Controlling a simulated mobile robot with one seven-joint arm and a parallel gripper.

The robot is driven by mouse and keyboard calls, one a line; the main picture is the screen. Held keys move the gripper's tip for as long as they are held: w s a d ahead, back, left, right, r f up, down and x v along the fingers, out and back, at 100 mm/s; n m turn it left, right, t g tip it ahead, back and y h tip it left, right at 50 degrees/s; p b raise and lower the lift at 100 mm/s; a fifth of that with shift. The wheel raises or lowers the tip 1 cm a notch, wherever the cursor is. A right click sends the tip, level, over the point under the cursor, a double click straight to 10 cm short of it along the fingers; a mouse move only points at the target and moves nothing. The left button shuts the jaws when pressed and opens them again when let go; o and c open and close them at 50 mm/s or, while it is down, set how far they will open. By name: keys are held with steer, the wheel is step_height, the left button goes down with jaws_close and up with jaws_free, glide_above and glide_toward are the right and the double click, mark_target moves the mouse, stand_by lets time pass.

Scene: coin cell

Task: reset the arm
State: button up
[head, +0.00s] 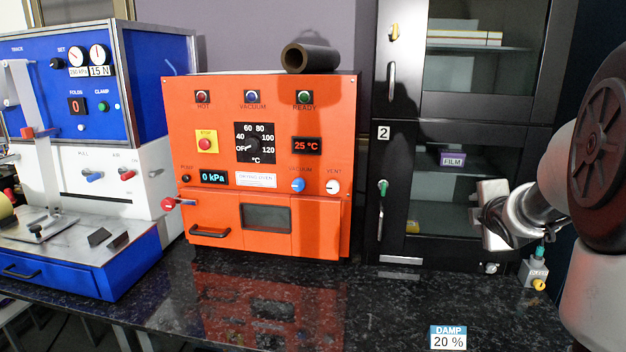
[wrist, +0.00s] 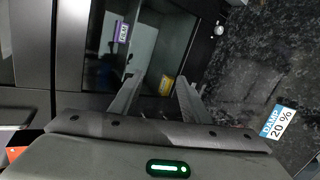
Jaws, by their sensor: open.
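My gripper (wrist: 160,82) is open in the wrist view, its two fingers apart with nothing held between them. In the head view my arm comes in from the right edge, and my gripper (head: 494,215) is in front of the lower right of the black cabinet (head: 388,160). Its fingertips cannot be made out there. The glass front of the cabinet (wrist: 180,35) lies beyond the fingers in the wrist view.
The orange oven (head: 225,215) stands mid-counter with a dark tube (head: 310,58) on top. A blue and white machine (head: 150,160) stands left. A small grey block (head: 533,273) is below my arm. A DAMP label (head: 448,338) lies on the dark counter (head: 400,300), which is largely clear in front.

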steer(key=s+a+r+m+g, duration=0.1)
steer(key=s+a+r+m, duration=0.75)
steer(key=a+m, duration=0.35)
steer(key=s+a+f+m+g+y, duration=0.25)
steer(key=s+a+f, duration=0.4)
steer(key=s, duration=0.45)
steer(key=s+a+f+m+g+y, duration=0.25)
steer(key=s+a+f, duration=0.35)
steer(key=s, duration=0.4)
step_height(320, 180, up, 18)
steer(key=s+a+p, duration=0.1)
steer(key=s+p, duration=0.1)
steer(key=p, duration=1.5)
steer(key=shift+a+r+n+g+h, duration=0.25)
steer(key=shift+a+n+g+h, duration=0.05)
steer(key=shift+a+g+h, duration=0.1)
